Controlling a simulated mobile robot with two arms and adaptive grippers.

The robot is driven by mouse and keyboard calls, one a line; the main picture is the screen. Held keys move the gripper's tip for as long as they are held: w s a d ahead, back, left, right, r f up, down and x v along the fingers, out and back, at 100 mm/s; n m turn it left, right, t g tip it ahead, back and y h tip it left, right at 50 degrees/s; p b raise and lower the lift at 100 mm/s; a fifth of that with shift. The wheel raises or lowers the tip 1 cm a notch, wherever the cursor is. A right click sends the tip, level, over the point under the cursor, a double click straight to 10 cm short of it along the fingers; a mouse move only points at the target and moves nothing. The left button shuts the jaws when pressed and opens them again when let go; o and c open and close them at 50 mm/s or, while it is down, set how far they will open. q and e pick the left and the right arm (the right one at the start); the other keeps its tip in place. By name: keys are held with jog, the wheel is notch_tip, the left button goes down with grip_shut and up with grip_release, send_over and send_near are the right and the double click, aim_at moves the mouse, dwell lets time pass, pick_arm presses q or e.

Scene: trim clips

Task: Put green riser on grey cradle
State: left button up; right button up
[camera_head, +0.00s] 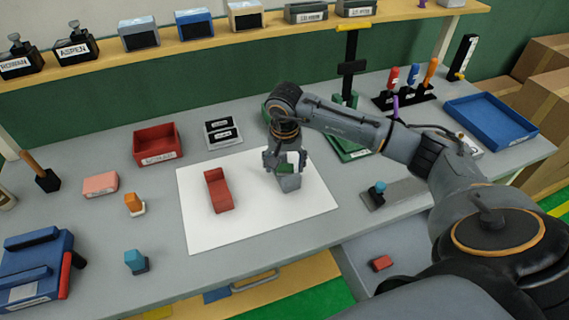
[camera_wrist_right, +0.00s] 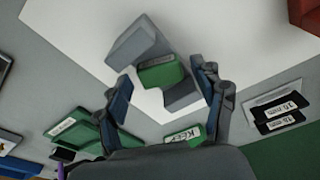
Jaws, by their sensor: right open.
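The grey cradle (camera_head: 289,184) is on the white sheet, right of a red cradle (camera_head: 218,190). In the right wrist view the grey cradle (camera_wrist_right: 130,43) shows a raised part on either side of the green riser (camera_wrist_right: 160,74). The green riser (camera_head: 285,168) lies in the middle of the cradle and looks seated; exact contact underneath is hidden. My right gripper (camera_head: 284,159) is over the cradle, pointing down. In the wrist view its fingers (camera_wrist_right: 162,72) are spread open, one on each side of the riser, with gaps visible. My left gripper is not in view.
A red bin (camera_head: 157,145) and two labelled dark blocks (camera_head: 222,133) stand behind the white sheet (camera_head: 255,228). A green tray (camera_head: 345,150) is partly behind my right arm. A blue tray (camera_head: 490,122) is at the far right. The sheet's front is clear.

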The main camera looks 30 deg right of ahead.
jog(key=shift+r, duration=0.35)
notch_tip(320, 180, up, 12)
jog(key=s+b, duration=0.1)
jog(key=b, duration=0.1)
jog(key=shift+s+a+f+b, duration=0.15)
jog(key=shift+a+f+b, duration=0.05)
jog(key=shift+a+b, duration=0.2)
